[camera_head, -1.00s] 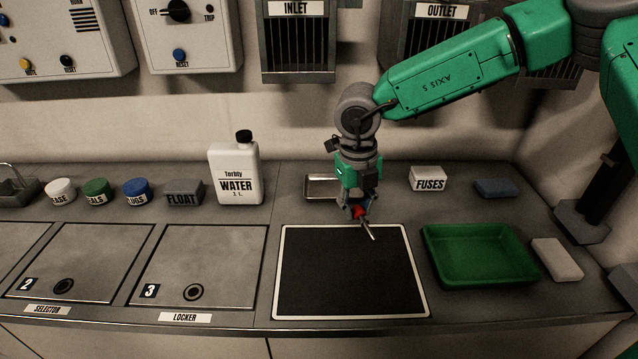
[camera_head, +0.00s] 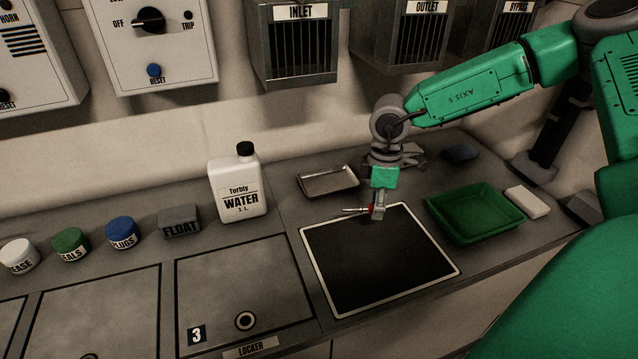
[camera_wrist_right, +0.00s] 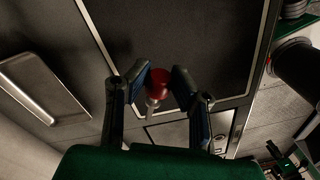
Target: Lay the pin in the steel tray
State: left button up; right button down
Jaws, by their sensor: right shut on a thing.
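The pin has a red head (camera_head: 371,209) and a thin steel shaft (camera_head: 352,210) that points left in the head view. My right gripper (camera_head: 377,213) is shut on the pin, above the far edge of the black mat. In the right wrist view the red head (camera_wrist_right: 158,82) sits between the two fingers of my right gripper (camera_wrist_right: 163,78). The shaft (camera_wrist_right: 151,107) runs back toward the palm there. The steel tray (camera_head: 328,182) is empty, to the left of and behind the gripper. It also shows at the left of the right wrist view (camera_wrist_right: 45,85). My left gripper is out of view.
A black mat (camera_head: 375,262) with a pale border lies in front. A green tray (camera_head: 475,214) and a white block (camera_head: 527,202) are to the right. The water bottle (camera_head: 237,187) stands left of the steel tray, beside the FLOAT box (camera_head: 179,221).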

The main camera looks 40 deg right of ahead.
jog(key=shift+w+a, duration=0.1)
jog(key=shift+w, duration=0.05)
jog(key=shift+m, duration=0.3)
jog(key=w+d, duration=0.1)
jog(key=w, duration=0.2)
jog(key=w+d+b, duration=0.1)
jog(key=w+d, duration=0.1)
jog(key=w, duration=0.2)
jog(key=w+d+b, duration=0.1)
jog(key=w, duration=0.3)
jog(key=shift+w+d+f, duration=0.1)
jog(key=shift+d+f, duration=0.05)
jog(key=shift+f, duration=0.25)
jog(key=b, duration=0.2)
send_over(340, 185)
jog(key=shift+s+a+r, duration=0.25)
jog(key=shift+s+a, duration=0.05)
jog(key=shift+s, duration=0.05)
jog(key=shift+w+d+f, duration=0.15)
jog(key=shift+w+f, duration=0.05)
jog(key=shift+f, duration=0.55)
jog(key=shift+d+f+b, duration=0.25)
jog(key=shift+f+b, duration=0.15)
jog(key=shift+f, duration=0.15)
notch_tip(340, 185, down, 4)
jog(key=shift+b, duration=0.65)
jog(key=shift+w+f+b, duration=0.25)
jog(key=shift+f+b, duration=0.05)
jog(key=shift+a+r, duration=0.15)
jog(key=shift+r, duration=0.05)
